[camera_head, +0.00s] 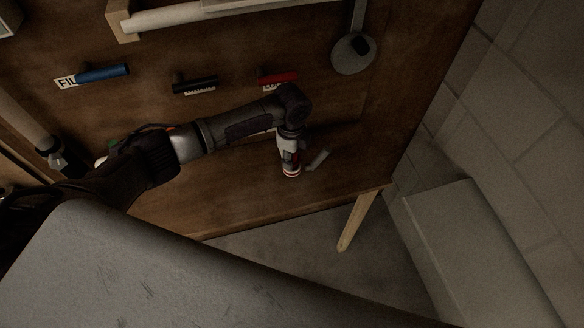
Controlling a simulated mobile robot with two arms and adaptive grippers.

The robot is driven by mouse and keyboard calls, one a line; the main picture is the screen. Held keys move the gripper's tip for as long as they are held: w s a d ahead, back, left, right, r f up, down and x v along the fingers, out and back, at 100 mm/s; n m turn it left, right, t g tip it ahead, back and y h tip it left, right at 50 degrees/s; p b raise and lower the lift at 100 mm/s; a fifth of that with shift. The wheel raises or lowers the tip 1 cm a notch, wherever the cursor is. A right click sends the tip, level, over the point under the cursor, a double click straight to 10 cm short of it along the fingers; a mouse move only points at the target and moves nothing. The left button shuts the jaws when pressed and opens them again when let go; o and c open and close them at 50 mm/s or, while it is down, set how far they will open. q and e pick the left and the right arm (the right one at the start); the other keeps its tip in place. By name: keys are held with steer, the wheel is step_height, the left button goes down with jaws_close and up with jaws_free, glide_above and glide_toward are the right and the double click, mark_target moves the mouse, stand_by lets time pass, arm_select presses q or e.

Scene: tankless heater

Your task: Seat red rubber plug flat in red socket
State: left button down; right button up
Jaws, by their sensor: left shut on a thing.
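My left gripper (291,161) points down in front of the lower right part of the brown wooden board (395,110). It is shut on a small red and white piece (291,173), which appears to be the red rubber plug. The fingers and arm hide most of it, and its tilt is too small to tell. I cannot make out the red socket, nor whether the piece touches it. A short grey piece (318,160) shows just right of the gripper. My right gripper is not in view.
Blue (101,73), black (195,85) and red (278,78) handles with white labels stick out of the board above my arm. A grey round-ended fixture (352,54) is at upper right. A wooden leg (357,220) stands below the board's edge, with bare floor (300,245) around.

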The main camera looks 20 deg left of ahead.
arm_select(q)
steer(key=shift+f+b, duration=0.3)
steer(key=shift+f, duration=0.25)
steer(key=shift+r, duration=0.15)
stand_by(0.4)
steer(key=shift+r+p, duration=0.6)
steer(key=shift+p, duration=0.25)
steer(key=shift+d, duration=0.1)
steer(key=shift+f+b, duration=0.3)
steer(key=shift+f, duration=0.45)
stand_by(1.1)
steer(key=c, duration=0.7)
jaws_free()
steer(key=shift+f, duration=0.1)
